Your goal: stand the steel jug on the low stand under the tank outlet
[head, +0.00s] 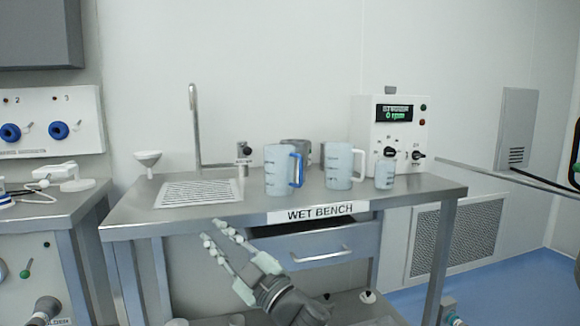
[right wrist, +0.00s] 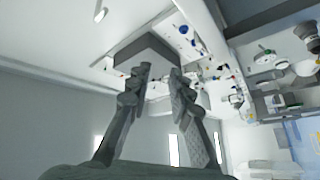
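A grey metallic vessel (head: 296,147), possibly the steel jug, stands at the back of the wet bench (head: 420,185). It is mostly hidden behind a clear jug with a blue handle (head: 277,172) and a clear jug with a white handle (head: 339,165). I cannot make out its handle or full shape. No low stand or tank outlet is recognisable. My right gripper (head: 214,233) is in front of the bench's front edge, left of the label, apart from the jugs. In the right wrist view its fingers (right wrist: 157,76) are spread and empty. My left gripper is not identifiable.
A sink drainer (head: 198,194) with a tall tap (head: 194,125) and a white funnel (head: 147,160) occupy the bench's left. A small beaker (head: 385,174) and a control box (head: 398,135) stand right. A drawer (head: 315,250) is below. Another bench (head: 75,203) is at left.

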